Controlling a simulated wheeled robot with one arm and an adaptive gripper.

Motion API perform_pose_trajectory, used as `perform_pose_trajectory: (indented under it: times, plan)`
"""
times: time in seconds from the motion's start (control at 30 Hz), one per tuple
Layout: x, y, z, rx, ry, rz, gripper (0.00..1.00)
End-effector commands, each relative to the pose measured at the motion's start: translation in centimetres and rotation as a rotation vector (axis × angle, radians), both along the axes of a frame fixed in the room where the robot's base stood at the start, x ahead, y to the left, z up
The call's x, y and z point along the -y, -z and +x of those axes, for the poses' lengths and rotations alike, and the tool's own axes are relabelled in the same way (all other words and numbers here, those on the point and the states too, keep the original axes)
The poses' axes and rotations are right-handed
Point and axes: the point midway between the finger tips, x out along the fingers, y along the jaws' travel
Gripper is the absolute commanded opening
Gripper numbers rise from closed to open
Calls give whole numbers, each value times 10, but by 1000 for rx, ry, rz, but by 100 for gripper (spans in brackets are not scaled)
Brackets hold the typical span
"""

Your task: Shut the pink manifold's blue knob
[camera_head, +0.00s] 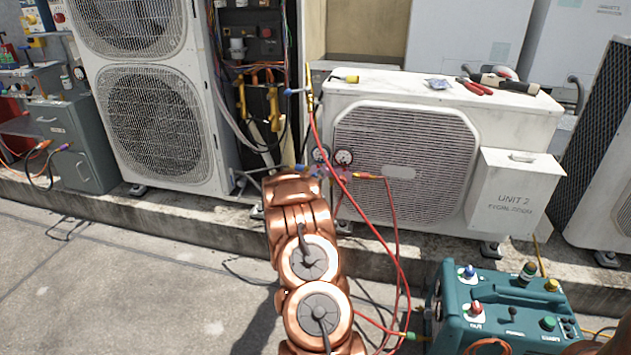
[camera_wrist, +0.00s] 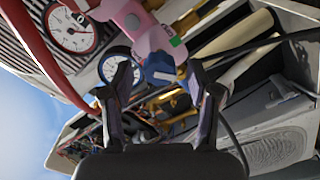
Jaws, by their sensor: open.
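The pink manifold (camera_wrist: 140,22) is at the top of the wrist view. A red-ringed gauge (camera_wrist: 70,29) and a blue-ringed gauge (camera_wrist: 117,66) sit beside it. Its blue knob (camera_wrist: 160,69) points toward the wrist camera. My gripper (camera_wrist: 157,74) is open, with one finger on each side of the knob; I cannot tell whether either finger touches it. In the head view the manifold (camera_head: 332,171) hangs in front of the white condenser, partly hidden by my arm. My gripper is hidden there behind the arm.
Red hoses (camera_head: 396,235) run from the manifold area down toward a teal machine (camera_head: 500,305) at lower right. The condenser (camera_head: 345,95) stands close behind, with red pliers (camera_head: 474,87) on top. A tall fan unit (camera_head: 160,110) stands to the left. Open concrete lies at lower left.

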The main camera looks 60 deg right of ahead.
Motion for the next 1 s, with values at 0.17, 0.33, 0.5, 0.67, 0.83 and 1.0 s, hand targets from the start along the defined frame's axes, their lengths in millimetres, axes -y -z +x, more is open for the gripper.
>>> perform_pose_trajectory:
  times: [0.17, 0.33, 0.5, 0.67, 0.83, 1.0]
  plan:
    - [14, -1, 6, 3, 1, -5, 59]
    - [20, -1, 8, 2, 0, -2, 59]
    - [21, -1, 8, 0, 0, -1, 59]
    - [21, -1, 8, 0, 0, -1, 58]
    - [21, -1, 8, 0, 0, -1, 40]
    - [21, -1, 8, 0, 0, -1, 23]
